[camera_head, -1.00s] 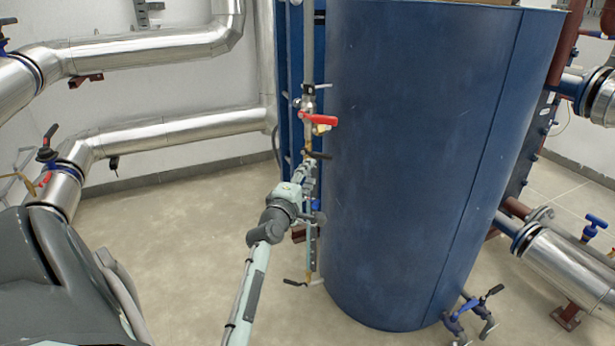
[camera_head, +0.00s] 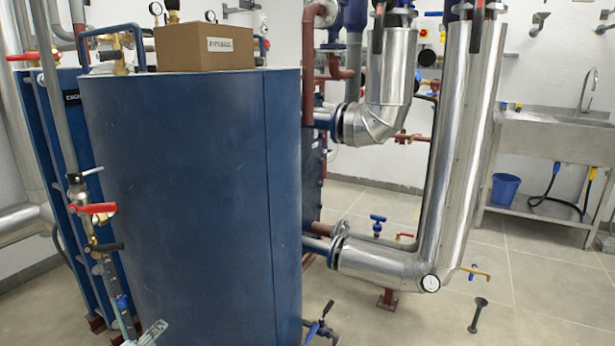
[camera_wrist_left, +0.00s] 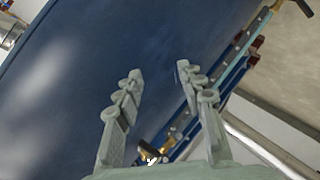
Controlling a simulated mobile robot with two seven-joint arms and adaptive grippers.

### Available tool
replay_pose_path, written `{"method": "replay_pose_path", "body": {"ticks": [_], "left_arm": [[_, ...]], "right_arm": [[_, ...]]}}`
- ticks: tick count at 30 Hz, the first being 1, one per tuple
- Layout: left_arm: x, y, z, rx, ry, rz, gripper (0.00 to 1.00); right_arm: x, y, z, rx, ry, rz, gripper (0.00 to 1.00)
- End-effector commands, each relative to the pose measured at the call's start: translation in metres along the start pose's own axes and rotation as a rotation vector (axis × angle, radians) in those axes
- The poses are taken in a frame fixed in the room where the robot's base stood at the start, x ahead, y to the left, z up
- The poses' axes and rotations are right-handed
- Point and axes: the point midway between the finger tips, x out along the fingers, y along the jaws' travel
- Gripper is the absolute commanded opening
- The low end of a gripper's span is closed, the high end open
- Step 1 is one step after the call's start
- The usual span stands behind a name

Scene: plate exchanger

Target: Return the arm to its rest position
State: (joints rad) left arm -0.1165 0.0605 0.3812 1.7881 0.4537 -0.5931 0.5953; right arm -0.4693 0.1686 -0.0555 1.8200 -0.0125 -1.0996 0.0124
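My left gripper (camera_head: 146,331) shows only in part at the bottom edge of the head view, in front of the lower left of the blue cylindrical tank (camera_head: 205,190). In the left wrist view its two pale fingers (camera_wrist_left: 159,72) stand apart with nothing between them, so it is open and empty. The blue tank wall (camera_wrist_left: 95,60) fills much of the wrist view behind the fingers. Most of my left arm is outside the head view. My right gripper is in neither view.
A red-handled valve (camera_head: 95,208) and thin piping stand at the tank's left side, close to my gripper. A cardboard box (camera_head: 205,47) sits on the tank. Silver pipes (camera_head: 455,150) rise at the right. Floor is open at the lower right, near a sink (camera_head: 545,135).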

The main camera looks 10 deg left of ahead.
Motion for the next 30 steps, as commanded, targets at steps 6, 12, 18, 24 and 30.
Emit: {"method": "replay_pose_path", "body": {"ticks": [6,12,18,24,30], "left_arm": [[-0.044,-0.095,0.138,0.56,-0.369,-0.225,0.39],[-0.114,-0.171,0.217,0.98,-0.679,-0.339,0.39],[-0.157,-0.207,0.245,1.188,-0.842,-0.376,0.39],[-0.162,-0.211,0.248,1.209,-0.862,-0.38,0.39],[-0.162,-0.211,0.248,1.209,-0.862,-0.38,0.39]], "right_arm": [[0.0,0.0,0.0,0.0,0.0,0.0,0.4],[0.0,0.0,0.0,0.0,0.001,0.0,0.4],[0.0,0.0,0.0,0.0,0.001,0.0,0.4],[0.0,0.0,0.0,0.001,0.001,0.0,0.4],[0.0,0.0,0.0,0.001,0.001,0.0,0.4]]}}
